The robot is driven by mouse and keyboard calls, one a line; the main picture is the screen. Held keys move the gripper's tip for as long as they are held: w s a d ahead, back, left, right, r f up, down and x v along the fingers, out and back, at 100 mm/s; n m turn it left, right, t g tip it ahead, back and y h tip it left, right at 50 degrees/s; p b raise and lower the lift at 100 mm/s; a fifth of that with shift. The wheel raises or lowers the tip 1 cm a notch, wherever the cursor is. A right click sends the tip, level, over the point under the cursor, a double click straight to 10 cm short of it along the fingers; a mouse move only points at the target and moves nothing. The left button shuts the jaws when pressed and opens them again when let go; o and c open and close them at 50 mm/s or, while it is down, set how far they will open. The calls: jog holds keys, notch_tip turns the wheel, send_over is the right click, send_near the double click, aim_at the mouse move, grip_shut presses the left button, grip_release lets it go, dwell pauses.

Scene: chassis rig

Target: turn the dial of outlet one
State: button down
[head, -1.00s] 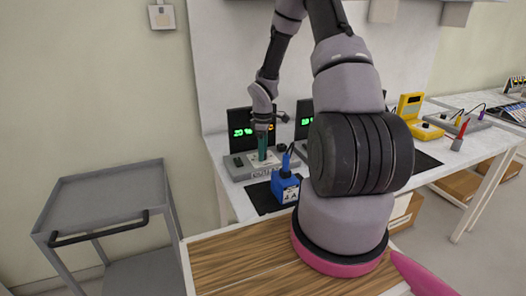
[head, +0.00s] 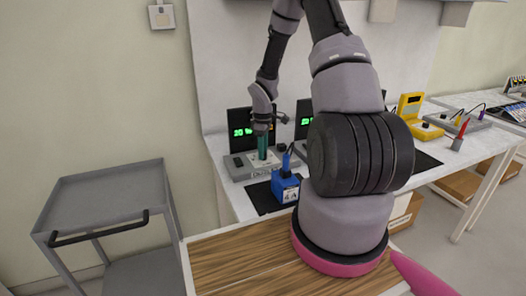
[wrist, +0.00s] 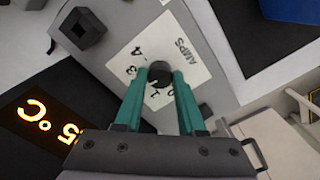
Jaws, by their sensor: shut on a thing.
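The outlet unit (head: 236,170) is a grey box on the white bench, with a dark display (head: 237,123) showing green digits behind it. Its front lettering is too small to read surely. My gripper (head: 262,155) points down over the unit's pale plate. In the wrist view, my gripper's teal fingers (wrist: 166,74) are shut on the dark round dial (wrist: 158,98), one on each side. The white dial plate (wrist: 183,65) reads "AMPS" with numerals around the dial.
A blue block (head: 286,190) with a white tag stands on a black mat (head: 262,199) in front of the unit. A black socket-like knob (wrist: 82,28) sits beside the dial plate. A yellow meter (head: 411,106) stands farther right. A grey cart (head: 105,190) is at left.

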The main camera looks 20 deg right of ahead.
jog(key=m, duration=1)
jog(key=shift+m, duration=2)
jog(key=c, duration=0.5)
grip_release()
notch_tip(320, 180, up, 11)
